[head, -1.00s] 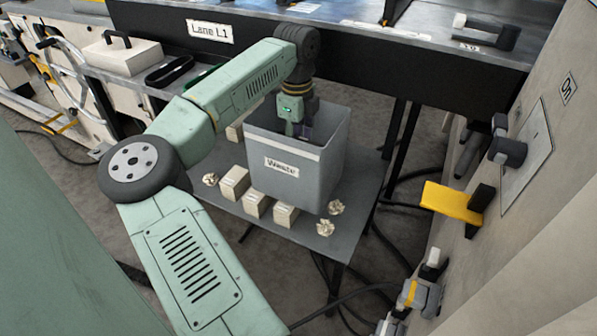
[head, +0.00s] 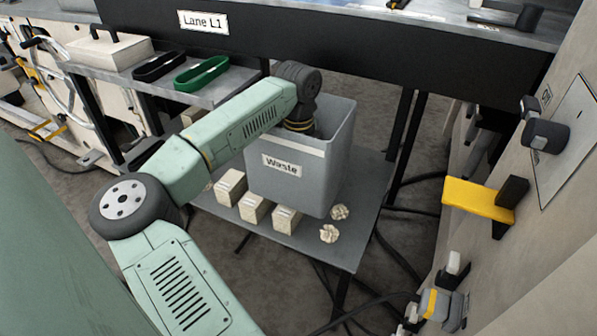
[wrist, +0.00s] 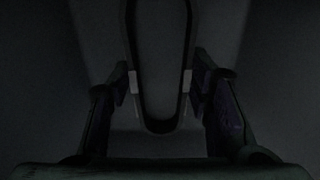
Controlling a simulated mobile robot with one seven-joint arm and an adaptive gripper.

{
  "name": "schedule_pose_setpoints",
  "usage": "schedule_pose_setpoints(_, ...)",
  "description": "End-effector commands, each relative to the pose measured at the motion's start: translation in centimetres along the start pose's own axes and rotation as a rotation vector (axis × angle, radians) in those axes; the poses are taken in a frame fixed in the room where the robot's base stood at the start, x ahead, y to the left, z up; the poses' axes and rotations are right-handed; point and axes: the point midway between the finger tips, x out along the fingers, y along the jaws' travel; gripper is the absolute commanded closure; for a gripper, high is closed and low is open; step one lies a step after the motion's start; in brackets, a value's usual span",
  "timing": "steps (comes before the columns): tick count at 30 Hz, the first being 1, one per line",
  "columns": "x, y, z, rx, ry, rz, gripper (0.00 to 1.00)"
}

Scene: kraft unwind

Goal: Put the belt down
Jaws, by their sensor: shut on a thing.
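A dark looped belt (wrist: 160,127) shows in the wrist view, with its rounded end toward me. My gripper (wrist: 160,84) is shut on it, with a fingertip against each outer side of the loop. The grey waste bin (head: 294,190), labelled "Waste", stands on a low grey table in the head view. My wrist reaches down through the bin's open top, so the gripper and the held belt are hidden there. The wrist view is very dark, and whether the belt touches the bin's floor cannot be told.
A black belt (head: 158,66) and a green belt (head: 201,73) lie on a shelf at the left. Several small boxes (head: 254,209) and crumpled paper (head: 329,233) sit around the bin. A dark beam (head: 380,62) runs behind it. A yellow handle (head: 478,199) juts out at right.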

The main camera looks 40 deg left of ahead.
Motion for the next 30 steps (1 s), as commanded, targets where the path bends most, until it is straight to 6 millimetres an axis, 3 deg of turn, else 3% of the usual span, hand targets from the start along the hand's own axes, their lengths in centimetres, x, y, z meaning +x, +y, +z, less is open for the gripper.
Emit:
schedule_pose_setpoints(3, 0.5, 0.0, 0.0, 0.000, 0.000, 0.000, 0.83)
schedule_pose_setpoints(4, 0.3, 0.0, 0.0, 0.000, 0.000, 0.000, 0.52)
schedule_pose_setpoints(12, 0.3, 0.0, 0.0, 0.000, 0.000, 0.000, 0.34)
schedule_pose_setpoints(24, -0.4, 0.0, 0.0, 0.000, -0.001, 0.000, 0.34)
schedule_pose_setpoints(30, -3.9, -0.1, 0.1, -0.001, -0.004, -0.002, 0.34)
